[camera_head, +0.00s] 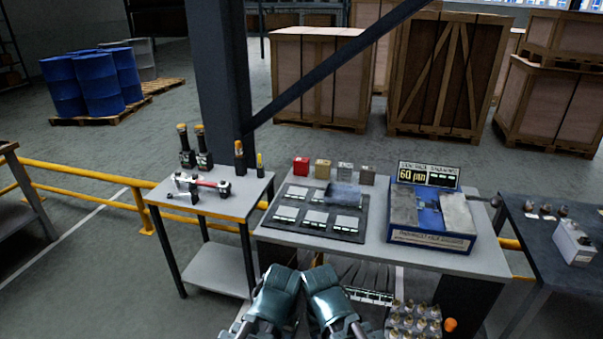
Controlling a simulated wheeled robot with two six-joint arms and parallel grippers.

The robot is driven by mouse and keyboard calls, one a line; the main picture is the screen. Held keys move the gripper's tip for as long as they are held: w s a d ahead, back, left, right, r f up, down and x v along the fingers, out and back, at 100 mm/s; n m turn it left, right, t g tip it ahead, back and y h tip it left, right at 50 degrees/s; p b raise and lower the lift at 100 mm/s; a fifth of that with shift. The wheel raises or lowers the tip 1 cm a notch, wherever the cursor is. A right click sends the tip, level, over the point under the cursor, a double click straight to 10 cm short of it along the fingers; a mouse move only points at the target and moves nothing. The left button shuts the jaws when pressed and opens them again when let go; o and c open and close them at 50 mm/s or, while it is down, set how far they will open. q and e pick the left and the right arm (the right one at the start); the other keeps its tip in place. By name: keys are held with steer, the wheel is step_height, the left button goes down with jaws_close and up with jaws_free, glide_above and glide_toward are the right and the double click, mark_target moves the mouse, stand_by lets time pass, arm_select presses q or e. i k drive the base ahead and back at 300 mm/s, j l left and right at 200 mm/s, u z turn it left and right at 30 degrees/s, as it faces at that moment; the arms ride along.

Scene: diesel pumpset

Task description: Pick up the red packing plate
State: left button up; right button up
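A small red block (301,166) stands at the back edge of the middle workbench (470,258), leftmost in a row of small blocks. It is the red item that best fits the packing plate; I cannot make out its details. My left gripper (282,272) and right gripper (318,273) are side by side at the bottom centre, in front of the bench's near edge. Both are well apart from the red block. Their fingers are too unclear to tell open from shut, and I see nothing held in them.
A dark tray (290,231) with several pale plates lies between the grippers and the blocks. Beside the red block stand a tan block (323,169), a grey block (345,172) and a brownish block (367,175). A blue box (432,240) with a display stands right; a steel post (222,90) rises behind.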

mark_target(298, 161)
steer(key=i+j+u, duration=0.1)
steer(key=i+j, duration=2.1)
steer(key=i, duration=0.15)
